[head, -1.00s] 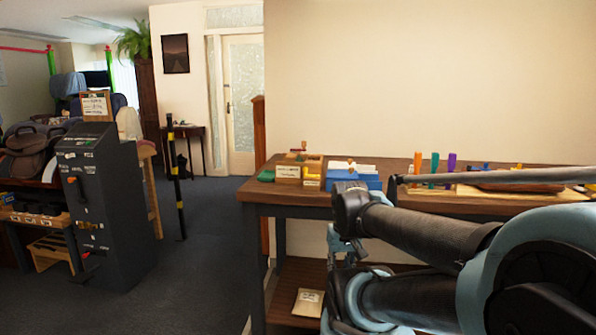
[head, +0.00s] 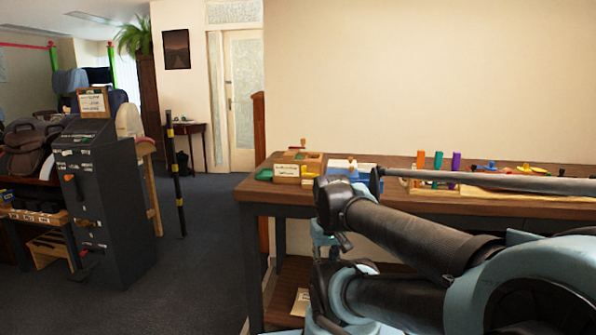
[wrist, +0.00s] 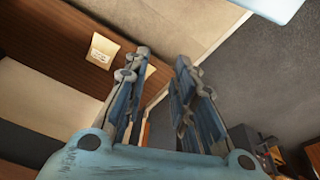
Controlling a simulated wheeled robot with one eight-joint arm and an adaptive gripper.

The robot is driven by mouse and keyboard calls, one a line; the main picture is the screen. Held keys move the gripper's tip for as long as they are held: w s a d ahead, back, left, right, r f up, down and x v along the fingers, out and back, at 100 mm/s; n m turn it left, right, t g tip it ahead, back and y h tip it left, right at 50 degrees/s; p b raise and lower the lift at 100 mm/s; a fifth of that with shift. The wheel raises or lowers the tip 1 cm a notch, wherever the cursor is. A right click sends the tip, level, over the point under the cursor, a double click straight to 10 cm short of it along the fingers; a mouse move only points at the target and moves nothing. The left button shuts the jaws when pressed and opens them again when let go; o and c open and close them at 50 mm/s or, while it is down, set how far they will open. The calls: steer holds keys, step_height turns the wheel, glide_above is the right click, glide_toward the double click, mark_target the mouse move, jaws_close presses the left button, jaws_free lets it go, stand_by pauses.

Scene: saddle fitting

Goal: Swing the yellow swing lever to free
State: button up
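I cannot make out the yellow swing lever for certain. In the head view my arm stands at the lower right, in front of the bench, and the fingers are not clear.
A wooden bench (head: 262,190) holds small boxes, coloured pegs and other parts. A black-and-yellow post (head: 176,185) stands right of the cabinet. A pale packet (wrist: 101,51) lies on the brown shelf in the wrist view.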

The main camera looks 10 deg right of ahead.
steer(key=w+d+r+n+h, duration=0.1)
steer(key=w+r+n+h, duration=0.5)
steer(key=w, duration=0.3)
steer(key=w+d+r+n+h, duration=0.1)
steer(key=w+r+n+h, duration=0.3)
steer(key=w+n, duration=0.45)
steer(key=w+a+r+n+t+h, duration=0.3)
steer(key=w+a+r+n, duration=0.15)
steer(key=a, duration=0.55)
steer(key=w+a+r+n+t+h, duration=0.35)
steer(key=w+a, duration=0.25)
steer(key=a, duration=0.3)
steer(key=shift+g+y, duration=0.25)
steer(key=shift+y, duration=0.1)
steer(key=x, duration=1.7)
steer(key=shift+s+f, duration=0.1)
steer(key=shift+f, duration=0.05)
jaws_close()
